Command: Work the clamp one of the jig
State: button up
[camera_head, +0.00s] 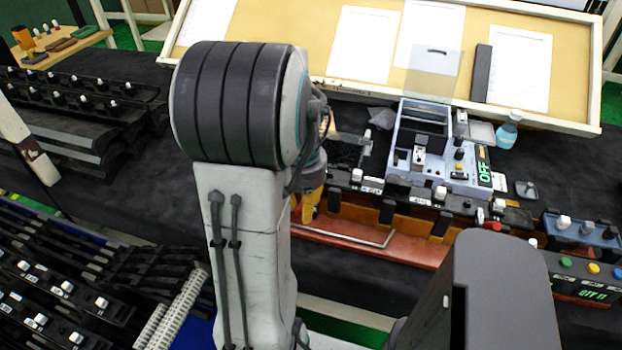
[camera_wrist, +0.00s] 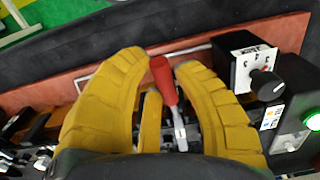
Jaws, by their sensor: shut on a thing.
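My gripper (camera_wrist: 160,62) is shut on this handle; the red end shows between the fingertips. The lever's foot is partly hidden by my fingers and palm. In the head view my gripper (camera_head: 309,204) shows only as a bit of yellow at the left end of the jig. The jig (camera_head: 410,248) has an orange-red base with black blocks along it. My arm hides its left end and the held handle.
A black box with a rotary knob (camera_wrist: 266,84) and a green-lit button (camera_wrist: 313,122) stand close right of my fingers. Black racks (camera_head: 75,115) stand at left.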

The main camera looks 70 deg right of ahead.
jog(key=shift+o, duration=0.4)
jog(key=shift+w+d+f+b, duration=0.1)
jog(key=shift+d+f+b, duration=0.05)
jog(key=shift+f+b, duration=0.85)
jog(key=shift+d+f+b, duration=0.2)
jog(key=shift+f+b, duration=0.2)
jog(key=shift+f, duration=0.25)
dwell(0.9)
jog(key=o, duration=0.4)
jog(key=shift+w, duration=0.1)
